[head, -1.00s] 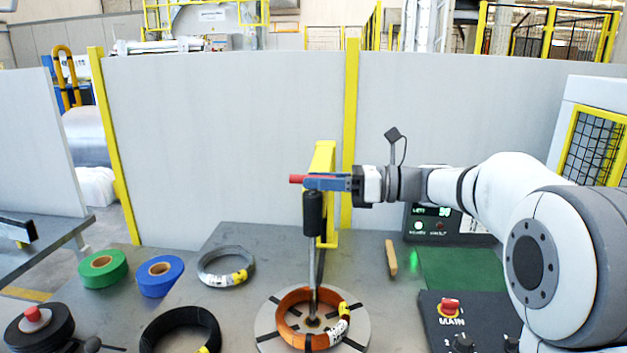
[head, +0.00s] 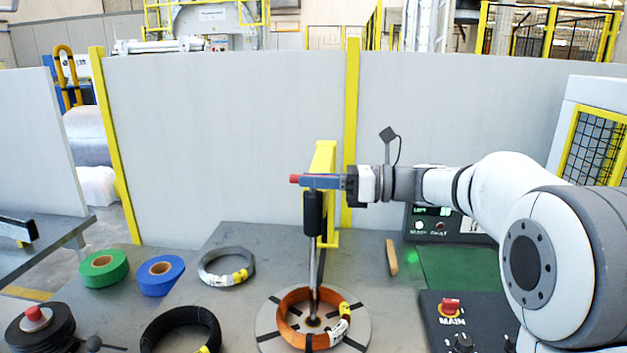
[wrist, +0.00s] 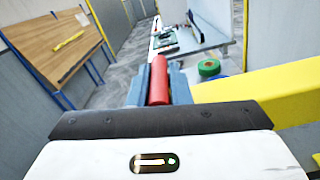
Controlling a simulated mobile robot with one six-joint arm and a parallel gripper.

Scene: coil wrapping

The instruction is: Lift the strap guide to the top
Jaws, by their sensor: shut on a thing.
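The strap guide shows as a red handle (head: 294,179) above a black cylinder (head: 313,214) on a thin upright rod, beside a yellow post (head: 326,160). My gripper (head: 318,181) reaches in from the right, level, near the top of the post. Its blue fingers are shut on the red handle, whose end sticks out to the left. In the wrist view the red handle (wrist: 158,80) lies between the two blue fingers. The rod runs down into an orange coil (head: 292,328) lying flat on a round grey turntable (head: 268,338).
Green (head: 103,268) and blue (head: 160,275) tape rolls, a grey coil (head: 212,278) and a black coil (head: 150,340) lie on the table to the left. A control panel (head: 445,335) stands at the right. The yellow arm crosses right of my gripper in the wrist view.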

